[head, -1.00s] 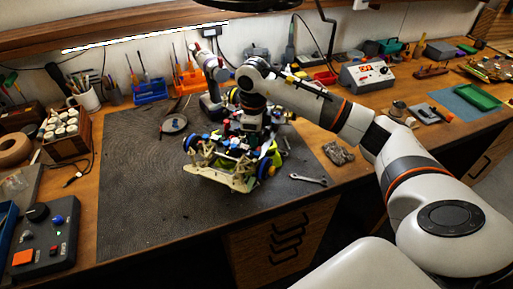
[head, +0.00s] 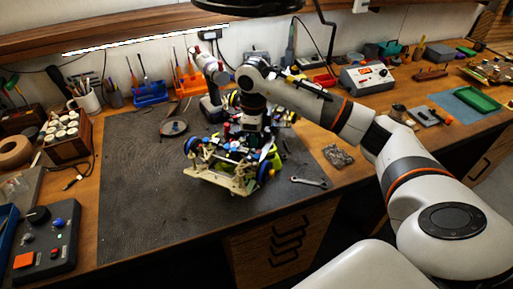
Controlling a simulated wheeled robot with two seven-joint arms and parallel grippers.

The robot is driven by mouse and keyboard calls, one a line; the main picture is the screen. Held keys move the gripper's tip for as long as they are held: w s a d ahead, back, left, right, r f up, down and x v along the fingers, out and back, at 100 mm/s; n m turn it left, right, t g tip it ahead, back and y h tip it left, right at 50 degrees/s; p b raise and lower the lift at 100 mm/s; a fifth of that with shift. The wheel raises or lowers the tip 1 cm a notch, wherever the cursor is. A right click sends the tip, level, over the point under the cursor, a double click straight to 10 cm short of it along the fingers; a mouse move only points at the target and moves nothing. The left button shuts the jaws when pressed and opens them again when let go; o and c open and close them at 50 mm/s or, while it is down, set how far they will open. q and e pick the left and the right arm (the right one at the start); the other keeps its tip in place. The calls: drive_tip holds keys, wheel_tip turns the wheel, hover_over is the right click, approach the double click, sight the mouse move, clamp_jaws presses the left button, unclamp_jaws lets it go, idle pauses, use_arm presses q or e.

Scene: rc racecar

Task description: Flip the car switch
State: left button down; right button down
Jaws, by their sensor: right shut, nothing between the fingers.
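The RC car (head: 232,165) stands on the dark mat in the middle of the bench, with blue wheels and a pale chassis front facing me. My right arm comes in from the right, and my right gripper (head: 246,136) points down over the car's top. It is shut with nothing seen between its fingers. Its fingertips are small and mixed in with the car's parts, so I cannot tell whether they touch it. The car's switch cannot be made out. My left gripper is not in view.
The dark mat (head: 140,205) is clear left of the car. A wrench (head: 309,182) lies right of the car. A control box (head: 45,240) with buttons sits at the lower left. A power supply (head: 366,77), a blue tool holder (head: 150,93) and a wooden rack (head: 68,140) stand around the bench.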

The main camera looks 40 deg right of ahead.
sight(254, 150)
drive_tip(key=shift+r+p, duration=1.4)
drive_tip(key=shift+r, duration=1.25)
drive_tip(key=shift+s+f, duration=0.1)
